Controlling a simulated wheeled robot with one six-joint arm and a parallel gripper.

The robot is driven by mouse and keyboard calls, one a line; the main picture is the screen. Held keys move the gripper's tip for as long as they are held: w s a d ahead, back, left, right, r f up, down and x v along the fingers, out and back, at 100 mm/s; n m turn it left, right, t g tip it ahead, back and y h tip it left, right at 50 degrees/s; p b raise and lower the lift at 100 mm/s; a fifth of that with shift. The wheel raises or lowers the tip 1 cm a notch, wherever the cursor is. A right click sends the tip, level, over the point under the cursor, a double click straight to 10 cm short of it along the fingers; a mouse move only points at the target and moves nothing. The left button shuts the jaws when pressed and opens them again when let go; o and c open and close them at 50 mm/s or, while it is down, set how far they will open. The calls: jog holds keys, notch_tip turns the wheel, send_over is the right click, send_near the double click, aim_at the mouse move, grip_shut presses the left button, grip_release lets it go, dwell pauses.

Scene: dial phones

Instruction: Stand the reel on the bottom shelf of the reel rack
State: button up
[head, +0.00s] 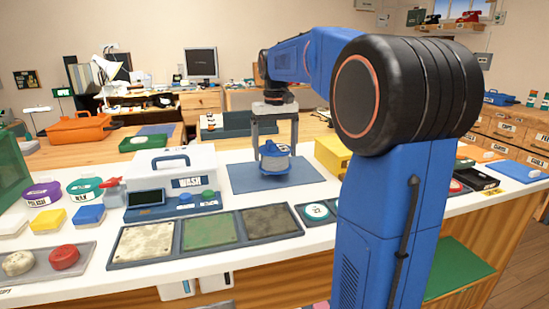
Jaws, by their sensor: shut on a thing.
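The reel (276,165) looks like a small blue and pale grey spool. It is over the blue mat (245,177) on the white counter. My gripper (275,150) points down from above, with its two grey fingers on either side of the reel, and is shut on it. I cannot tell whether the reel's underside touches the mat. I cannot pick out the reel rack for sure. A dark slate-blue stand (232,127) behind my gripper, with small white and orange items at its left end, may be it, but no shelves can be made out.
A tray with several square pads (210,230) lies in front. A yellow box (331,154) is close on the right. My blue arm hides much of the right side of the counter.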

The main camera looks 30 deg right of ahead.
jog(key=shift+f, duration=1.4)
jog(key=shift+d+f, duration=0.1)
jog(key=o, duration=1.5)
